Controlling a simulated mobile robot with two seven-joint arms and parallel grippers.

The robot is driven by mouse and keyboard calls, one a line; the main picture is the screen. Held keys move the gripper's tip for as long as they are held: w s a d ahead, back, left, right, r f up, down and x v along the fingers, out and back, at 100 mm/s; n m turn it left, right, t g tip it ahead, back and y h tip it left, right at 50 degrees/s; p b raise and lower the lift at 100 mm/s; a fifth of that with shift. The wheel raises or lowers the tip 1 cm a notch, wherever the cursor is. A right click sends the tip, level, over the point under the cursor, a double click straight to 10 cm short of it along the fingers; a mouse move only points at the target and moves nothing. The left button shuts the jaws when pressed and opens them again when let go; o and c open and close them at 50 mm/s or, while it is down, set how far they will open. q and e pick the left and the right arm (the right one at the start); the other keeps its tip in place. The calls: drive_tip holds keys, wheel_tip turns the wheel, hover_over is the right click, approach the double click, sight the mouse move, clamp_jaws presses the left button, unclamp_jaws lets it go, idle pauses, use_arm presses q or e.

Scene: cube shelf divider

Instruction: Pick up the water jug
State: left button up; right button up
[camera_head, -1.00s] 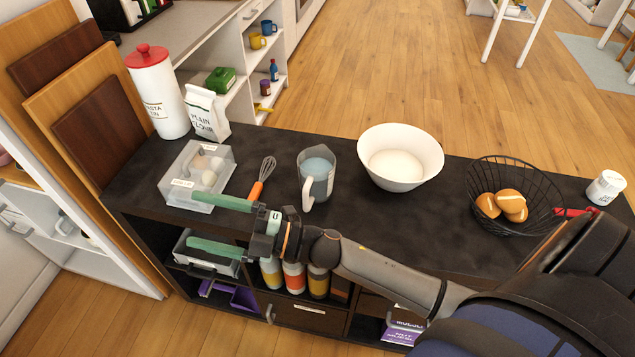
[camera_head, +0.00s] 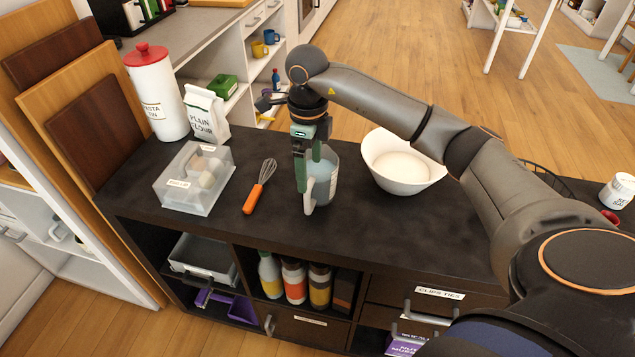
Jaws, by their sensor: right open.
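The water jug (camera_head: 326,184) is a clear measuring jug with bluish water and a pale handle (camera_head: 308,196). It stands upright on the dark counter in the middle of the view. My right gripper (camera_head: 308,174) points down from above at the jug's handle side. Its green fingers are open, one left of the handle's upper part and the other near the jug's rim. I cannot tell whether they touch the jug. The gripper hides part of the rim and the handle's top. My left gripper is not in view.
An orange-handled whisk (camera_head: 258,188) and a clear egg box (camera_head: 195,178) lie left of the jug. A white bowl (camera_head: 403,163) stands close on its right, partly behind my arm. A flour bag (camera_head: 206,114) and a red-lidded canister (camera_head: 156,95) stand at the back left.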

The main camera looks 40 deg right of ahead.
sight(309, 200)
drive_tip(key=f, duration=1.1)
drive_tip(key=shift+w+f, duration=0.15)
drive_tip(key=shift+w, duration=0.05)
clamp_jaws()
idle(0.5)
